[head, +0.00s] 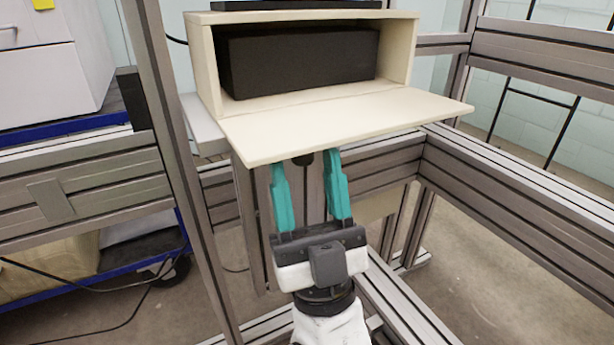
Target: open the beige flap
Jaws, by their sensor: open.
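The beige flap (345,122) is hinged at the bottom front of a beige box (206,65). It is folded down and sticks out toward me, roughly level, so the box front is open. A black block (300,62) shows inside the box. My gripper (307,165) points up at the flap from below its front edge. Its two teal fingers are spread apart with nothing held between them. The fingertips end at or just under the flap's near edge; I cannot tell whether they touch it. A small dark round part shows between the fingertips, partly hidden by the flap.
Metal profile beams (520,180) run to the right of and below the box. A slanted metal post (175,150) stands close on the left. A white cabinet (55,75) stands at far left, with cables below it. Open space lies above the flap.

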